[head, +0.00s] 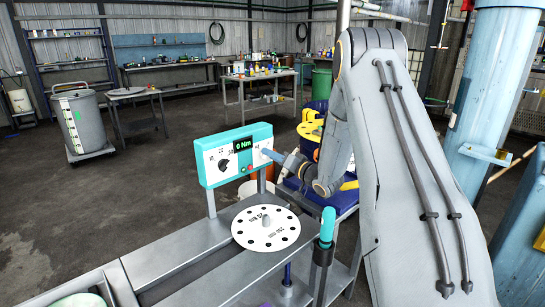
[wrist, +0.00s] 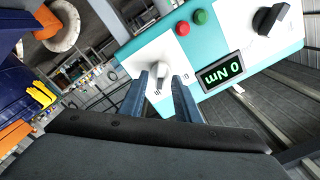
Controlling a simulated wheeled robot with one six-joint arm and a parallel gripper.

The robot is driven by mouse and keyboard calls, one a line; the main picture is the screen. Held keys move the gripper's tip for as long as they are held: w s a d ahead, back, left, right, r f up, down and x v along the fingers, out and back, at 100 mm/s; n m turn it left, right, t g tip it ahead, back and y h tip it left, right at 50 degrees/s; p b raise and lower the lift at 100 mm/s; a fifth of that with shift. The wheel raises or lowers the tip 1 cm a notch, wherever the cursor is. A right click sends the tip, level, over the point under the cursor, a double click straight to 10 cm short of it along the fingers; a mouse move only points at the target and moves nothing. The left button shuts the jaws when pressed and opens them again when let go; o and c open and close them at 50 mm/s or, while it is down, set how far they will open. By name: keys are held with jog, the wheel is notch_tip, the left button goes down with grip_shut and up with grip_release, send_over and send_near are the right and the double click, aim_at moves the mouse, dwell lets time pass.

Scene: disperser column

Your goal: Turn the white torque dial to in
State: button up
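A teal control panel (head: 233,155) stands on the metal bench. The white torque dial (wrist: 157,80) is on the white plate at the panel's end in the wrist view, close to small dark marks. My gripper (wrist: 165,82) is at this dial, its two blue-grey fingers apart with the dial between their tips. I cannot tell whether they touch it. In the head view my gripper (head: 266,153) reaches the panel's right end and mostly hides the white dial. The display (wrist: 221,69) reads 0 Nm.
A black dial (wrist: 270,19) sits at the panel's other end. A red button (wrist: 182,28) and a green button (wrist: 199,17) are close to my fingers. A white disc with holes (head: 266,227) lies on the bench in front of the panel.

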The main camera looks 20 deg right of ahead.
jog(key=b+v, duration=0.2)
jog(key=v, duration=0.5)
jog(key=shift+s, duration=0.35)
jog(key=shift+d, duration=0.1)
jog(key=s+a+f+n+g+h, duration=0.1)
jog(key=s+a+g, duration=0.4)
jog(key=s, duration=0.6)
jog(key=s+a+f+n+g+h, duration=0.1)
jog(key=s+a+f+g+h, duration=0.2)
jog(key=s, duration=0.9)
jog(key=s+a+f+n+g+h, duration=0.1)
jog(key=s+a+g+h, duration=0.1)
jog(key=s+a+g, duration=0.5)
jog(key=s, duration=0.4)
jog(key=shift+s+f+n+g+h, duration=0.3)
jog(key=shift+s+f+n+h, duration=0.1)
